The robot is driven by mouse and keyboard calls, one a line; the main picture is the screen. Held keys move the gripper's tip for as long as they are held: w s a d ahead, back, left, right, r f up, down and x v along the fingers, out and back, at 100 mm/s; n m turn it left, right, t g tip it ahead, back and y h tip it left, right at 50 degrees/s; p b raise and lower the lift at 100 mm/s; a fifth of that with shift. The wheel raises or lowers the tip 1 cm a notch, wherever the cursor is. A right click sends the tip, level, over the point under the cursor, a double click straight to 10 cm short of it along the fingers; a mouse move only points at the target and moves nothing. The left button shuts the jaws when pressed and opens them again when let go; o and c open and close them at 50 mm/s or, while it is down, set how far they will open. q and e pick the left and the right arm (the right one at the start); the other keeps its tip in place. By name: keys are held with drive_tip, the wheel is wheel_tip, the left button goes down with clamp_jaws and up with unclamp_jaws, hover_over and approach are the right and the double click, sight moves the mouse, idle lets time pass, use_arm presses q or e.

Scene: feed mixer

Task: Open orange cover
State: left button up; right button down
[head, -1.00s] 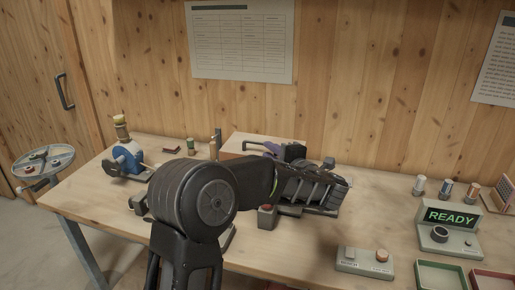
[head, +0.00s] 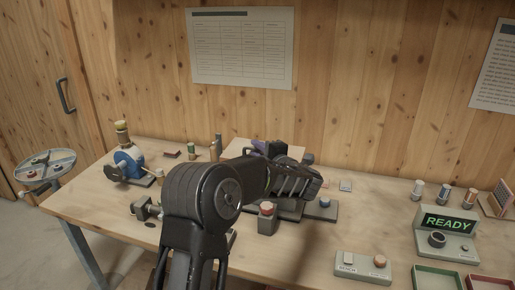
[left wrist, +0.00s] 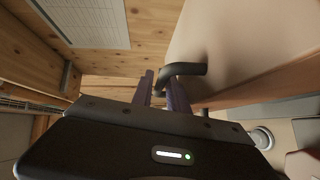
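The cover appears as a pale orange-tan panel (left wrist: 245,40) with a black bent handle (left wrist: 186,70) in the left wrist view. In the head view, the top of a tan box (head: 234,153) shows behind my arm, mostly hidden. My left gripper (left wrist: 160,84) has its two purple-grey fingers on either side of the handle's near leg. A narrow gap shows between the fingers, and I cannot tell whether they press on the handle. In the head view my left gripper (head: 262,147) is small and partly hidden by my own arm. My right gripper is not in view.
A blue device (head: 128,164) stands at the table's left. A READY display (head: 449,223) stands at the right.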

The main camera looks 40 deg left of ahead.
use_arm(q)
clamp_jaws()
idle(1.4)
